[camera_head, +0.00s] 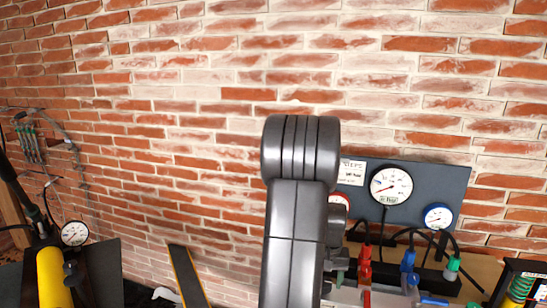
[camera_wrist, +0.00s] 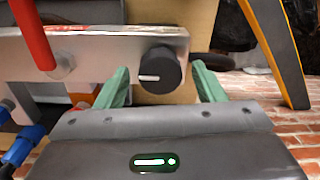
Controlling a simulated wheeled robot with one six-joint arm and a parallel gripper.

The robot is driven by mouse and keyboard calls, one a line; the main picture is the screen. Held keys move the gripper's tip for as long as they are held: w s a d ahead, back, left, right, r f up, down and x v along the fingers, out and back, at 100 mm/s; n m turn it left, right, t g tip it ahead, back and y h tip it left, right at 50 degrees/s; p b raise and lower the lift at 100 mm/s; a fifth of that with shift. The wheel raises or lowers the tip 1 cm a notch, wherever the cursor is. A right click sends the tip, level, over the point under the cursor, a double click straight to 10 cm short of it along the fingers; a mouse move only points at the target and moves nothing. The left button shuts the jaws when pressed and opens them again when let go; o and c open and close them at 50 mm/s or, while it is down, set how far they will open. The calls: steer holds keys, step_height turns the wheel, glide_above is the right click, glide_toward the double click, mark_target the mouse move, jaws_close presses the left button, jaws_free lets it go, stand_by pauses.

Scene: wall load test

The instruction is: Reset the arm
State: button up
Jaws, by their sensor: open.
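My gripper (camera_wrist: 160,72) shows in the wrist view with two green fingers spread apart. A black round knob (camera_wrist: 160,71) with a white mark, on a silver metal block (camera_wrist: 105,50), appears between the fingers. I see gaps on both sides of the knob, and cannot tell how far beyond the fingertips it is. A green light glows on my gripper's housing. In the head view my grey arm rises in the middle, in front of the brick wall, and my gripper is hidden or out of frame there.
A dark panel (camera_head: 437,183) carries a white gauge (camera_head: 391,186) and a blue-rimmed gauge (camera_head: 438,216). Red (camera_head: 364,262), blue (camera_head: 407,264) and green (camera_head: 453,268) hose fittings stand below. A yellow cylinder (camera_head: 55,278) and another gauge (camera_head: 74,233) are at left. The brick wall (camera_head: 150,140) is behind.

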steer(key=m, duration=0.6)
steer(key=shift+m+p, duration=0.3)
steer(key=shift+a+r, duration=0.1)
steer(key=shift+a, duration=0.05)
